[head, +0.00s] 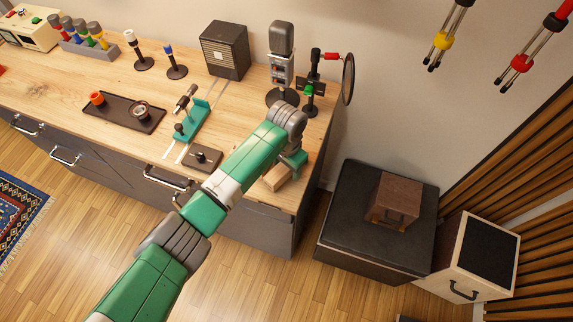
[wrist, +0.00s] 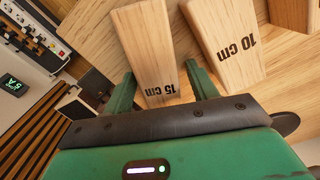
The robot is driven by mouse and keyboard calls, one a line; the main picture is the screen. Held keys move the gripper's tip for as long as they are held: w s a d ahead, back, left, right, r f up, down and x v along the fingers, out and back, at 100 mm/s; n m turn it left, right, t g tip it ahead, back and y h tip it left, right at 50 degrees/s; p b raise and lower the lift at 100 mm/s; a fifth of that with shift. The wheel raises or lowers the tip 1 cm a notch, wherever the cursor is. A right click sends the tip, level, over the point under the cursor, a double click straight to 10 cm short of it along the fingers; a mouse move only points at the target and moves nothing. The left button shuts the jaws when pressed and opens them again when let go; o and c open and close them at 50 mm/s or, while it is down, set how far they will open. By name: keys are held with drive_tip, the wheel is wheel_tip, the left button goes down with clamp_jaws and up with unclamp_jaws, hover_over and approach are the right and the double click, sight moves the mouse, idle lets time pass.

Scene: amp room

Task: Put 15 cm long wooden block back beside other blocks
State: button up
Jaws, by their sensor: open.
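The 15 cm wooden block (wrist: 150,50) is pale wood with "15 cm" printed on its near end. In the wrist view it lies between the two green fingers of my gripper (wrist: 160,88), which are open around its near end. I cannot tell whether either finger touches it. The 10 cm block (wrist: 227,38) lies to its right, with a gap between them, and the right finger is in that gap near its end. In the head view my gripper (head: 295,165) is over the right end of the wooden bench, and a pale block (head: 277,178) shows partly beneath it.
A black case (head: 345,240) stands right of the bench.

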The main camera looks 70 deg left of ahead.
wheel_tip(320, 180, up, 12)
drive_tip(key=p, duration=0.1)
drive_tip(key=shift+r+p, duration=0.15)
drive_tip(key=shift+p, duration=0.25)
drive_tip(key=w+d+r+m+t+y, duration=0.15)
drive_tip(key=w+d+r+t, duration=0.25)
drive_tip(key=w+d+r, duration=0.45)
drive_tip(key=w+d+r+m+t+y, duration=0.1)
drive_tip(key=w+d+r+m+t, duration=0.15)
drive_tip(key=w+d+r, duration=0.6)
drive_tip(key=w+d+r+t, duration=0.65)
drive_tip(key=d+r, duration=0.25)
drive_tip(key=r, duration=0.2)
drive_tip(key=s+d+r+m+t+h, duration=0.1)
drive_tip(key=s+d+r+t, duration=0.25)
drive_tip(key=d+r, duration=0.3)
drive_tip(key=s+d+r+t+h, duration=0.1)
drive_tip(key=s+d+r+t, duration=0.1)
drive_tip(key=d+r+t, duration=0.45)
drive_tip(key=s+d+r+t, duration=0.2)
drive_tip(key=s+d+r, duration=0.1)
drive_tip(key=s+r, duration=0.7)
drive_tip(key=shift+s+d+r, duration=0.2)
drive_tip(key=shift+s+r, duration=0.2)
drive_tip(key=shift+s, duration=0.35)
